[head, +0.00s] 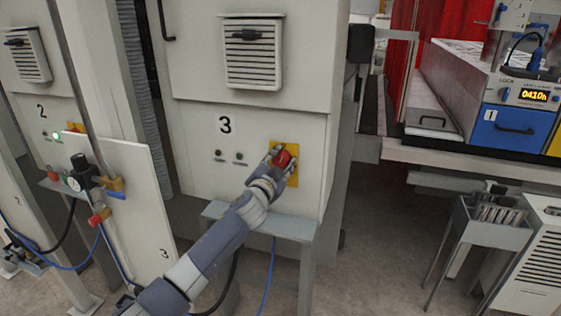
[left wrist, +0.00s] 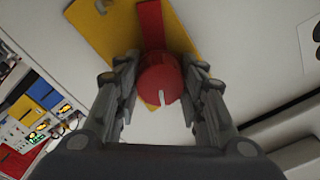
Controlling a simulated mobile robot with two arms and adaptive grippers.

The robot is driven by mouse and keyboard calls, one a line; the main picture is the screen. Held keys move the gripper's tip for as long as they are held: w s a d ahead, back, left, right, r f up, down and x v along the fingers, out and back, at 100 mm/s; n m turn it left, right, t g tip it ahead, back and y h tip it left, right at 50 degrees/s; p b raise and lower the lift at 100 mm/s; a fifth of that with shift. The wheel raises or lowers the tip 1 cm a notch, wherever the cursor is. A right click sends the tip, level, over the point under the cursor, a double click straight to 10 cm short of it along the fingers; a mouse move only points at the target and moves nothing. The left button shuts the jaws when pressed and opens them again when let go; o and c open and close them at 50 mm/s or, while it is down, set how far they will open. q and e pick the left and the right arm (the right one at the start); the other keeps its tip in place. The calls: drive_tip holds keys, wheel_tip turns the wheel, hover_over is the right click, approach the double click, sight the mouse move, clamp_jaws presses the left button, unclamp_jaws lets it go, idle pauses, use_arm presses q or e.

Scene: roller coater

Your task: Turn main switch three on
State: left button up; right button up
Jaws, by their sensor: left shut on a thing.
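Main switch three is a red rotary knob (head: 284,159) on a yellow plate (head: 291,147), on the front of the pale cabinet marked 3 (head: 225,125). My left gripper (head: 279,158) reaches it from below left and is shut on the knob. In the left wrist view the red knob (left wrist: 160,82) sits between both fingers, with a pale notch on its near edge. A red bar runs from it over the yellow plate (left wrist: 100,30). My right gripper is not in view.
A grey ledge (head: 262,219) juts out below the switch.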

use_arm(q)
drive_tip(key=m, duration=0.6)
drive_tip(key=shift+m+p, duration=0.3)
drive_tip(key=m+p, duration=0.1)
drive_tip(key=m, duration=0.5)
drive_tip(key=shift+f, duration=0.15)
drive_tip(key=shift+m, duration=0.3)
drive_tip(key=o, duration=1)
drive_tip(key=shift+o, duration=0.2)
drive_tip(key=v, duration=1.2)
